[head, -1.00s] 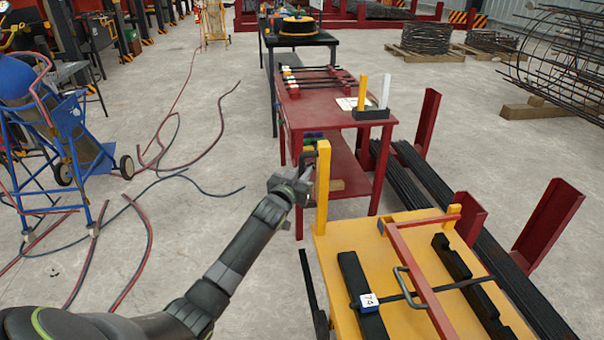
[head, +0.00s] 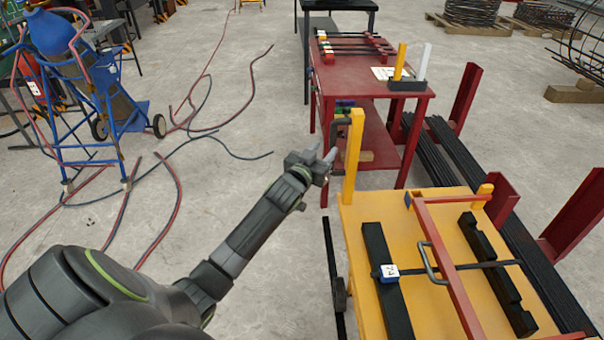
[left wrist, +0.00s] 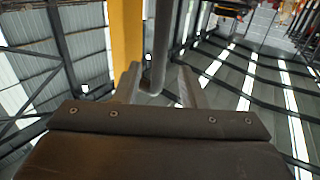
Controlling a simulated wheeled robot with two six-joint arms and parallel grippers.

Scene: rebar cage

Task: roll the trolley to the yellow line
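The trolley is a yellow table (head: 365,208) at the lower right, with an upright yellow post (head: 354,155) at its far left corner. A dark bent handle (head: 336,130) sticks out from the post. My left gripper (head: 328,163) is beside the post at the lower end of this handle. In the left wrist view, my left gripper's fingers (left wrist: 160,88) stand apart, with the grey handle bar (left wrist: 161,45) between them and gaps showing on both sides. The yellow post also shows there (left wrist: 127,40). My right gripper is not in view. No yellow floor line shows.
A red table (head: 375,85) with bars stands just beyond the trolley. Long dark bars (head: 455,150) between red posts (head: 465,95) lie on its right. A blue cylinder cart (head: 85,110) and hoses (head: 175,195) are at left.

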